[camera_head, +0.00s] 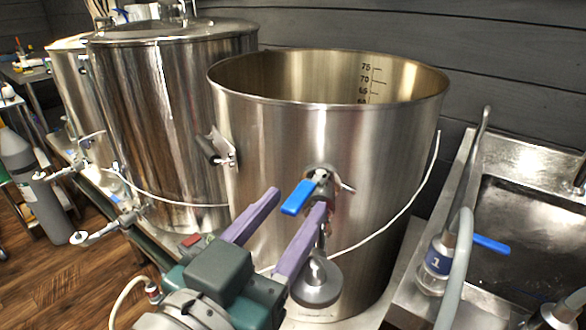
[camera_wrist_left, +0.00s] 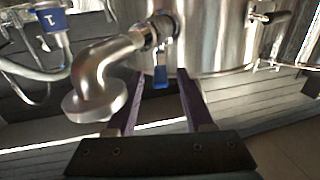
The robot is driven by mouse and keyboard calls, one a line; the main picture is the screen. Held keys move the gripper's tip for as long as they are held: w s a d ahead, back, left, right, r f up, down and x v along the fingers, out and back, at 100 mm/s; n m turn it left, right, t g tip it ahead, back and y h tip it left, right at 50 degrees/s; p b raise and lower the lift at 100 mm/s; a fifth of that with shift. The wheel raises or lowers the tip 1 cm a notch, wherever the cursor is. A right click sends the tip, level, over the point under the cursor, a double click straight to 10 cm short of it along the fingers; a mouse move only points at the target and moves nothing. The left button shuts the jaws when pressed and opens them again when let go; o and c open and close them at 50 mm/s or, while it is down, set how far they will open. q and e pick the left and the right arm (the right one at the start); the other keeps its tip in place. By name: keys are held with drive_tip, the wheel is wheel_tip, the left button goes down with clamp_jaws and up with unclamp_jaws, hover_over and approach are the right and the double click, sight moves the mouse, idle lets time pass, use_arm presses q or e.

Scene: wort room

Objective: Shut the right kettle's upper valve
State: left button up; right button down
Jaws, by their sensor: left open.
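The right kettle (camera_head: 310,135) is an open steel pot with volume marks inside. Its upper valve sits on the front wall, with a blue lever handle (camera_head: 298,197) sticking out toward lower left. In the left wrist view the blue handle (camera_wrist_left: 162,72) shows between and just past the fingertips. My left gripper (camera_head: 296,205) has purple fingers spread either side of the handle, not closed on it. It also shows in the left wrist view (camera_wrist_left: 160,78). The valve's steel outlet elbow with a round flange (camera_wrist_left: 90,95) is beside the fingers. My right gripper is not in view.
A lidded kettle (camera_head: 160,110) stands to the left, with valves low on its front. A metal bracket with a dark grip (camera_head: 212,148) is on the right kettle's wall. A sink (camera_head: 530,225) and a hose fitting labelled 1 (camera_head: 438,262) are at right.

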use_arm(q)
drive_tip(key=shift+w+d, duration=0.25)
drive_tip(key=shift+w, duration=0.25)
drive_tip(key=shift+c, duration=0.3)
clamp_jaws()
idle(0.8)
